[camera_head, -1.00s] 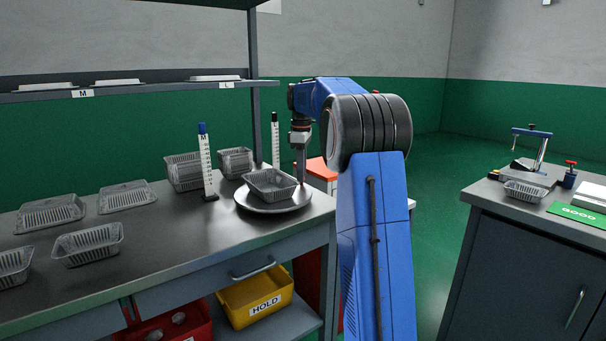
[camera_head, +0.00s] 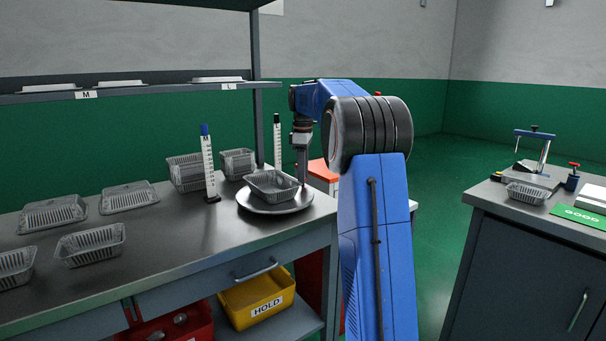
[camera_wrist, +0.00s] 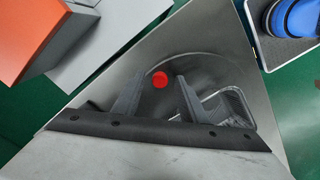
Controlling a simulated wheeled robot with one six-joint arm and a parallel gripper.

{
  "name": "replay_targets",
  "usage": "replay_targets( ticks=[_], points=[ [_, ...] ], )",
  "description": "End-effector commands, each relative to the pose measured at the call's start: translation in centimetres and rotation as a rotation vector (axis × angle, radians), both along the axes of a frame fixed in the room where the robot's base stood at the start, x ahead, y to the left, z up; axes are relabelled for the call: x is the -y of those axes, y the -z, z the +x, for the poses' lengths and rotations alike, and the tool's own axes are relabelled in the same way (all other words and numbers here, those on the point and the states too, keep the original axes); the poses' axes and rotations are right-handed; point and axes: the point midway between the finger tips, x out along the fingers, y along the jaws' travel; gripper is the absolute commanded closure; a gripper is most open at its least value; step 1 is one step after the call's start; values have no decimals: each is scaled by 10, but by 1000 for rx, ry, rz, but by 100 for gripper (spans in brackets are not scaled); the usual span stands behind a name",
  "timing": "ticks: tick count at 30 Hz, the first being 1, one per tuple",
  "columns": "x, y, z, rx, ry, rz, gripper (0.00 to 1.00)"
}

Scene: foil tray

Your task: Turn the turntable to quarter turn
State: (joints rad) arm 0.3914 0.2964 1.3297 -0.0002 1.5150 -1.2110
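The turntable (camera_head: 252,205) is a round grey metal disc near the right end of the bench. A ribbed foil tray (camera_head: 271,186) sits on it, and part of that tray shows in the wrist view (camera_wrist: 232,106). My gripper (camera_head: 302,181) points down at the turntable's right rim. In the wrist view my gripper (camera_wrist: 161,76) has its two fingers apart, with a round red knob (camera_wrist: 160,79) between them. A small gap shows on each side of the knob. The turntable (camera_wrist: 205,72) lies beneath. The knob is not clearly visible in the head view.
A white marked post with a blue top (camera_head: 208,165) stands left of the turntable; a black-topped post (camera_head: 277,145) stands behind. Several foil trays (camera_head: 90,243) lie on the left bench (camera_head: 160,240). A yellow HOLD bin (camera_head: 257,299) is below. Another bench (camera_head: 520,222) stands right.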

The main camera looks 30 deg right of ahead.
Motion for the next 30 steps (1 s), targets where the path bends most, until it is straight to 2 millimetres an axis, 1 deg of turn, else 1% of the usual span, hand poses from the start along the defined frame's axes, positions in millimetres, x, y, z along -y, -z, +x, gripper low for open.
replay_targets(
  ticks=[4, 8, 11, 24, 30],
  points=[
    [0, -3, 0, 0, 0, 0, 62],
    [0, -16, 1, 2, 0, -1, 62],
    [0, -33, 1, 3, 0, -1, 62],
    [0, -120, 1, 2, 0, -1, 62],
    [0, -151, 1, 2, 0, -1, 62]
  ],
)
